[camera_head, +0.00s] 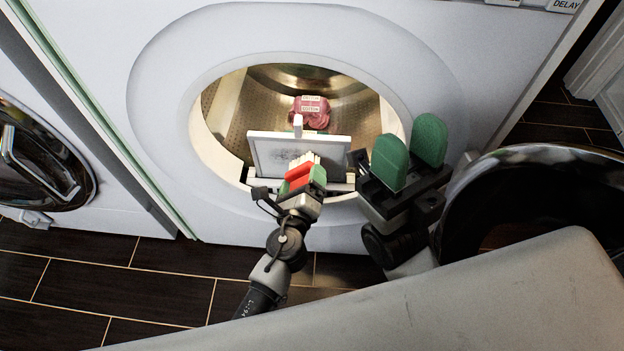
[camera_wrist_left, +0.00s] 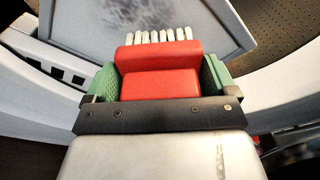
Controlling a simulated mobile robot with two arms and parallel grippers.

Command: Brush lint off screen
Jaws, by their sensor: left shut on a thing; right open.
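The lint screen (camera_head: 270,152) stands tilted up in the dryer's door opening, a white frame with grey mesh. Dark lint patches show on its mesh in the left wrist view (camera_wrist_left: 150,14). My left gripper (camera_head: 303,182) is shut on a red brush (camera_head: 297,174) with white bristles. The brush (camera_wrist_left: 160,72) sits between the green finger pads, its bristles pointing at the screen's lower part. Whether the bristles touch the mesh I cannot tell. My right gripper (camera_head: 409,150) is open and empty, right of the screen, its green fingers apart.
A pinkish-red item with a label (camera_head: 311,112) lies inside the dryer drum (camera_head: 345,100). The open round door (camera_head: 470,200) stands at the right, close to my right gripper. Another machine (camera_head: 40,160) is at the left. Dark tiled floor (camera_head: 130,280) lies below.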

